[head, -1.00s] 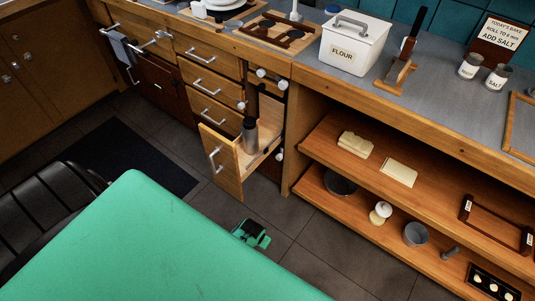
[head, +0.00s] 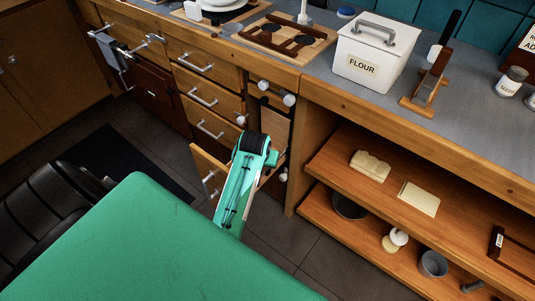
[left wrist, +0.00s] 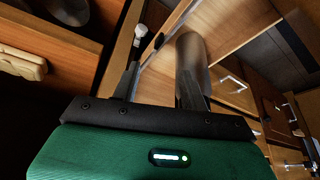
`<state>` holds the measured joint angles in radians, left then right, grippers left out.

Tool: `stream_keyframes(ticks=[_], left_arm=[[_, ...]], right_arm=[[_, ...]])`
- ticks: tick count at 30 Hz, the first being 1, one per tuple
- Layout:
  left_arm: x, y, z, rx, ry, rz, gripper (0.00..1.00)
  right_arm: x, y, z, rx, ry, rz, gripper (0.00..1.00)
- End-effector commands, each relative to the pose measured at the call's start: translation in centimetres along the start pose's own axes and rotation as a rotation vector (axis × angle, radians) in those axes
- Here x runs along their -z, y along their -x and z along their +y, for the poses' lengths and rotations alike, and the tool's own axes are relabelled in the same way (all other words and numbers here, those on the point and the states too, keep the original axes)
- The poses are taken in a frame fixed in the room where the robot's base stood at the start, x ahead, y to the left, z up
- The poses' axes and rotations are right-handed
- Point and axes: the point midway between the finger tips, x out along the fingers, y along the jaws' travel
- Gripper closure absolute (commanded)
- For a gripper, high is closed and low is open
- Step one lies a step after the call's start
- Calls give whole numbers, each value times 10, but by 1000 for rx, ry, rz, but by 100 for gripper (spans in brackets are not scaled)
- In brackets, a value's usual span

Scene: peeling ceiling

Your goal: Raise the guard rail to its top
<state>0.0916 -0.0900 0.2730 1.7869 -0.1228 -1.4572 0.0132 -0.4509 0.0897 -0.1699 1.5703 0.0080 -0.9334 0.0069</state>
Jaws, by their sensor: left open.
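The open pull-out unit (head: 207,175) stands out from the cabinet in the head view, its inside mostly hidden by my left arm. In the left wrist view a slim pale rail (left wrist: 178,22) runs along the unit's side, with a small dark piece on it. It may be the guard rail; I cannot tell its height. A grey bottle (left wrist: 192,50) stands inside the unit, beside the rail. My left gripper (left wrist: 160,77) is open, its fingers apart and pointing at the rail and bottle. I cannot tell whether they touch. My right gripper is out of view.
White knobs (head: 289,100) sit on the cabinet front beside the unit. A countertop (head: 330,88) overhangs it. Open shelves (head: 335,163) with several items lie to the right. A green surface (head: 130,235) fills the front left.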

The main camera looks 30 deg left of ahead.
Motion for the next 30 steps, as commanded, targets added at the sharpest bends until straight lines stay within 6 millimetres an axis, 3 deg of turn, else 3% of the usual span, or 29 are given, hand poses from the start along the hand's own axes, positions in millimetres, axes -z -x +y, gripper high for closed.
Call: stream_keyframes(ticks=[5, 21, 30], left_arm=[[0, -7, -1, 0, 5, -2, 56], [0, -109, 0, -1, 4, -1, 56], [1, -135, -1, 0, 4, 0, 56]], right_arm=[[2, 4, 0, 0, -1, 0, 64], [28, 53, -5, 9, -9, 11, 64], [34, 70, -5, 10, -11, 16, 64]])
